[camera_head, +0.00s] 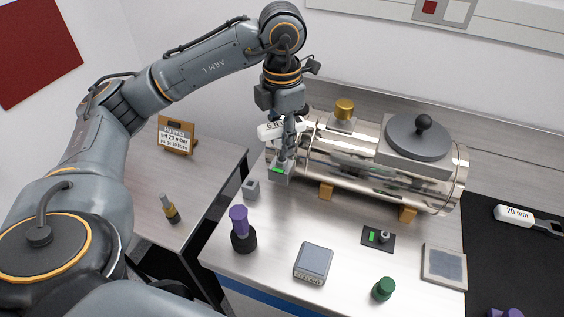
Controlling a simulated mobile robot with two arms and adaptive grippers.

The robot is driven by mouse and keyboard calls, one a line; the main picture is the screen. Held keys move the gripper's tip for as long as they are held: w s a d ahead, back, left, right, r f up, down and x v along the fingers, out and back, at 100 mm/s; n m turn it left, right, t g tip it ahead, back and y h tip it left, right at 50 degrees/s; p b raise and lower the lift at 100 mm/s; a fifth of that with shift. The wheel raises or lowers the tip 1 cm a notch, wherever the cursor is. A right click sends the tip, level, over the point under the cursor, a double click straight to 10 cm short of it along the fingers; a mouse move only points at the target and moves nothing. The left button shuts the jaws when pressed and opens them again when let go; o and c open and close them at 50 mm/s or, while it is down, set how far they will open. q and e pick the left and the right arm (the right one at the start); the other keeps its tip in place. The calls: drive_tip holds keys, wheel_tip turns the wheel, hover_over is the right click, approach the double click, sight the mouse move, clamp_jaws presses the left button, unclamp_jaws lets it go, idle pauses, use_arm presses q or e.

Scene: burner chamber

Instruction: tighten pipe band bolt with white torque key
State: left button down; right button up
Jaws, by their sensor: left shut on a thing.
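The white torque key (269,132) has a partly hidden label that seems to read "6 N m". My left gripper (287,142) points down and is shut on this key, which sticks out to its left. The key's lower end is at a small grey block (281,175) with a green strip, at the left end of the shiny metal pipe chamber (340,150). I cannot tell whether the key sits on the band bolt, as the gripper hides that spot. My right gripper is not in view.
A small grey cube (251,188), a purple-handled tool in a black base (240,230), a grey scale (313,262), a green knob (383,289) and a grey framed pad (444,266) stand in front. A white "20 mm" wrench (515,215) lies on the black surface at right.

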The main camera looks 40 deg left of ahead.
sight(282, 126)
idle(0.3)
use_arm(q)
drive_tip(key=shift+r, duration=0.1)
drive_tip(key=shift+r+p, duration=1)
drive_tip(key=shift+r, duration=0.4)
wheel_tip(282, 126, up, 4)
drive_tip(key=p, duration=0.3)
drive_tip(key=shift+r, duration=0.1)
